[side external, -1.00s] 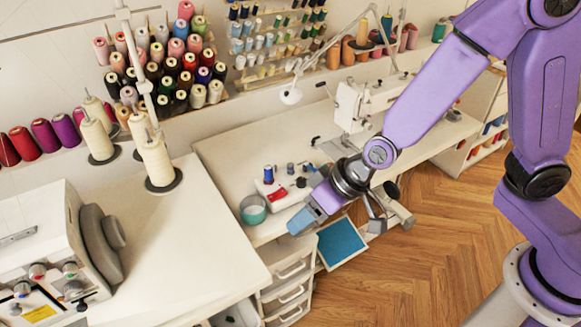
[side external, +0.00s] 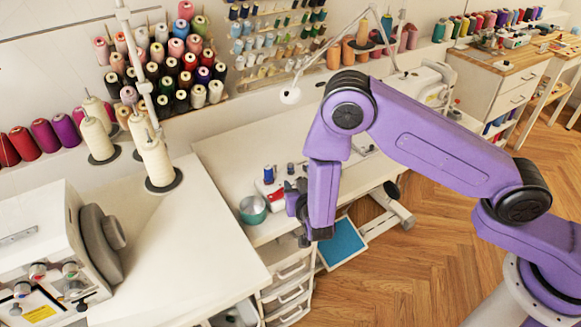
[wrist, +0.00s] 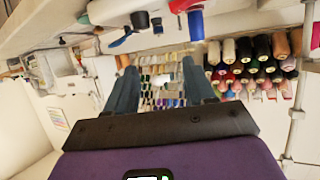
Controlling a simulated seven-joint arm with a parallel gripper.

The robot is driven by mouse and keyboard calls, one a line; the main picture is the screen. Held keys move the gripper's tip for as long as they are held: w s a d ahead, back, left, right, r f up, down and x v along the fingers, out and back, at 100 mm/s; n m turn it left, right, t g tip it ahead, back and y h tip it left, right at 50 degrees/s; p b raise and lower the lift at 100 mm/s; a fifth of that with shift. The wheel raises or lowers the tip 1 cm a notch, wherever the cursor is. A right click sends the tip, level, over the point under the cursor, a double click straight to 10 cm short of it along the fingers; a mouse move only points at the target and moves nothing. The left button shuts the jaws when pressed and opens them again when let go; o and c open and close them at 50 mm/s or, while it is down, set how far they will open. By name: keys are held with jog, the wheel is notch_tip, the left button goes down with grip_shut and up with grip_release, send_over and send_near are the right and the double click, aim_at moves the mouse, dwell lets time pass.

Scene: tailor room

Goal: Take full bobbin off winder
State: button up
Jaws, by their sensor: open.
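The winder (side external: 272,192), a small white and red device, sits on the white table in the side view, partly hidden behind my arm. A blue bobbin (side external: 268,174) stands upright on its left part. In the wrist view, which looks upside down, a blue bobbin (wrist: 195,25) shows at the top by a red part, with a dark piece (wrist: 143,20) to its left. My gripper (wrist: 159,77) is open and empty, its two fingers apart and the bobbin beyond them. In the side view my gripper is beside the winder and mostly hidden by my arm.
A teal bowl (side external: 253,209) stands left of the winder near the table's front edge. A blue pad (side external: 342,243) lies below the table, beside white drawers (side external: 288,290). Thread racks (side external: 165,65) line the wall. The table behind the winder is mostly clear.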

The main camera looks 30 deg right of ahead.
send_near(291, 165)
jog(key=x, duration=0.3)
jog(key=shift+w+a+f, duration=0.1)
jog(key=shift+w+a, duration=0.05)
jog(key=shift+a, duration=0.05)
jog(key=shift+x, duration=2.55)
jog(key=shift+d, duration=0.15)
grip_shut()
